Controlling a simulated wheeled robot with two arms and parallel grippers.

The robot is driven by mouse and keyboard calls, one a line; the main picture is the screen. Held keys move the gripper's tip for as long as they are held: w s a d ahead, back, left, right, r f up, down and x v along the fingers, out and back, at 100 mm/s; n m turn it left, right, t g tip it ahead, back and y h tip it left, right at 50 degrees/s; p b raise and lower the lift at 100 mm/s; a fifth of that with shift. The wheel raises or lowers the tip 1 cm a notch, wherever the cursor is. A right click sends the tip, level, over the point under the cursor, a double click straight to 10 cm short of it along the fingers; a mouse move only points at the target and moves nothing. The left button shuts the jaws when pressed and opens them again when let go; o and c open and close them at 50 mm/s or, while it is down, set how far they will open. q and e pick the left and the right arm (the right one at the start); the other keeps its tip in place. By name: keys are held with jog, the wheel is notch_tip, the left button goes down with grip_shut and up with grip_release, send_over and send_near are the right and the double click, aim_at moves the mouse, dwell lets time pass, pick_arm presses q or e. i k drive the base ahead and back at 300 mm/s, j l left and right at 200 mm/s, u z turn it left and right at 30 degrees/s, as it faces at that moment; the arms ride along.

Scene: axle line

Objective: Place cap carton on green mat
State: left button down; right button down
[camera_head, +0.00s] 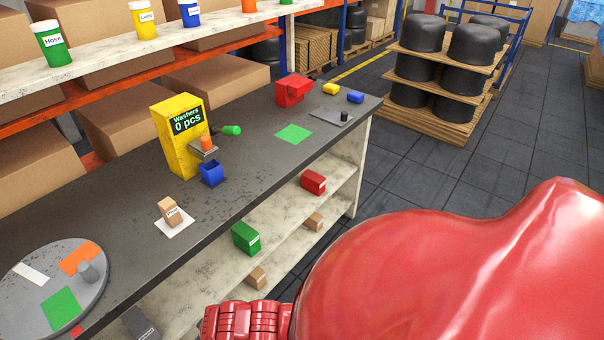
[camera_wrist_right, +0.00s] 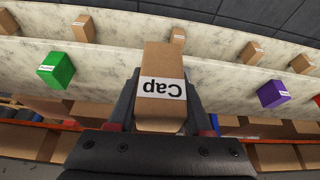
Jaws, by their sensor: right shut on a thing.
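The cap carton (camera_wrist_right: 161,62), a brown box with a white label reading "Cap", is in the right wrist view. My right gripper (camera_wrist_right: 164,88) is shut on it, one dark finger on each side. A green mat (camera_head: 294,134) lies flat and bare on the dark bench in the head view. A second green patch (camera_head: 61,308) lies on the round grey disc at the lower left. The held carton and the right gripper's fingers do not show in the head view. My left gripper is in neither view.
Shelves below hold several boxes. My red arm hides the lower right.

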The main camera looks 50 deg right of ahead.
aim_at(293, 134)
jog(key=l+u, duration=0.1)
jog(key=l, duration=0.65)
jog(key=k+l, duration=0.1)
jog(key=l, duration=0.65)
jog(key=l+u, duration=0.15)
jog(key=l, duration=0.6)
jog(key=k+l, duration=0.15)
jog(key=l, duration=0.55)
jog(key=u, duration=0.05)
